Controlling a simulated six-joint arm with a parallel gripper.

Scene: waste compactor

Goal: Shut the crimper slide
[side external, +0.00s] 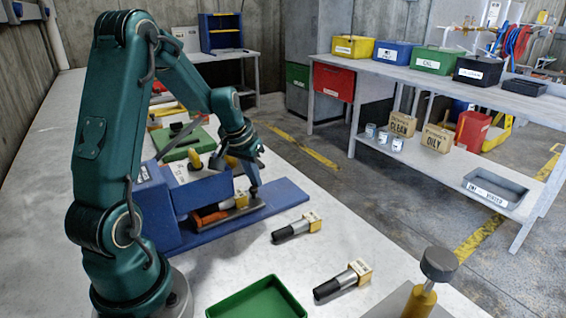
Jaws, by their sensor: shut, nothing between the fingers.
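The crimper is a blue housing (157,212) on a long blue base plate (278,193), left of centre on the bench. A low dark grey slide (230,219) sticks out of the housing's right side over the base plate. An orange and grey piece (208,216) lies in or on the slide, partly inside the housing. My gripper (254,192) points down at the slide's outer right end, its fingers shut and empty. I cannot tell whether the fingertips touch the slide.
Two black-handled tools with tan tags (297,227) (343,280) lie on the bench in front. A green tray (257,300) and a brass post with a dark knob (438,265) stand near the front edge. A green box (183,143) is behind the crimper.

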